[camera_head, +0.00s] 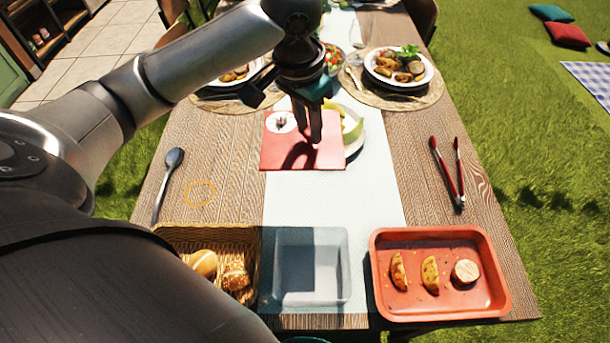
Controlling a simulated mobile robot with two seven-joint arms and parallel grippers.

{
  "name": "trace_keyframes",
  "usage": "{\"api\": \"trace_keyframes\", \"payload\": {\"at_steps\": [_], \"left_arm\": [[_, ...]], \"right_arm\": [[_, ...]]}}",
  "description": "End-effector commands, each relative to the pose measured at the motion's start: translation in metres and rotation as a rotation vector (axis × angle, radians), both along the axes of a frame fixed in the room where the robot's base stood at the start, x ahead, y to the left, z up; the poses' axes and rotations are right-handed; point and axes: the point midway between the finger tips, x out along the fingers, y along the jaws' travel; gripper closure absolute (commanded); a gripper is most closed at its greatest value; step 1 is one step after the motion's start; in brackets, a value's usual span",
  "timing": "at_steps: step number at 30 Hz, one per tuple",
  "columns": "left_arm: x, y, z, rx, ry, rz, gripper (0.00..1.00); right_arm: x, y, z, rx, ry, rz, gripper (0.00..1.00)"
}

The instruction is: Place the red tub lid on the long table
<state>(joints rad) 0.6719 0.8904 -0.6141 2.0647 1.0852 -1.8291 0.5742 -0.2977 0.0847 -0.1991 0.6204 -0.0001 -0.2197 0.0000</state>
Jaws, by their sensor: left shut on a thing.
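The red tub lid (276,155) is a flat red square with a round white emblem near its far left corner. It shows over the pale runner in the middle of the long table (232,165). My left gripper (312,138) comes down from above and is shut at the middle of the lid; its fingers hide the gripped part. I cannot tell whether the lid touches the table or is a little above it. A thin orange ring (200,181) marks the bare wood left of the runner. My right gripper is not in view.
A spoon (164,187) lies left of the ring. A bread basket (207,231), an open grey tub (343,268) and a red tray (384,271) line the near edge. Red tongs (447,172) lie right. A fruit plate (357,147) is partly behind the lid.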

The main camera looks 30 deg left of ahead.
Motion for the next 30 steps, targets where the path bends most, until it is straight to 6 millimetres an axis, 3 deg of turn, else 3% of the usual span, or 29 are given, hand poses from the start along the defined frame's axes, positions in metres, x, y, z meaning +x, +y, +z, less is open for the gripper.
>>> {"api": "trace_keyframes", "payload": {"at_steps": [6, 15, 25, 30], "left_arm": [[-0.001, 0.002, -0.052, 0.002, 0.006, -0.004, 1.0], [-0.001, 0.001, -0.125, 0.001, 0.003, -0.004, 1.0], [0.0, 0.001, -0.151, 0.001, 0.002, -0.005, 1.0], [0.0, 0.001, -0.182, 0.001, 0.002, -0.004, 1.0]], "right_arm": [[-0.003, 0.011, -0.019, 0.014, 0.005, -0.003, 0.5], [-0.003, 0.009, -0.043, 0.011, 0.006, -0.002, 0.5], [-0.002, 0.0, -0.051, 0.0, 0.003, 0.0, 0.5], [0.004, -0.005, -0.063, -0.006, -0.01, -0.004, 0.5]]}}
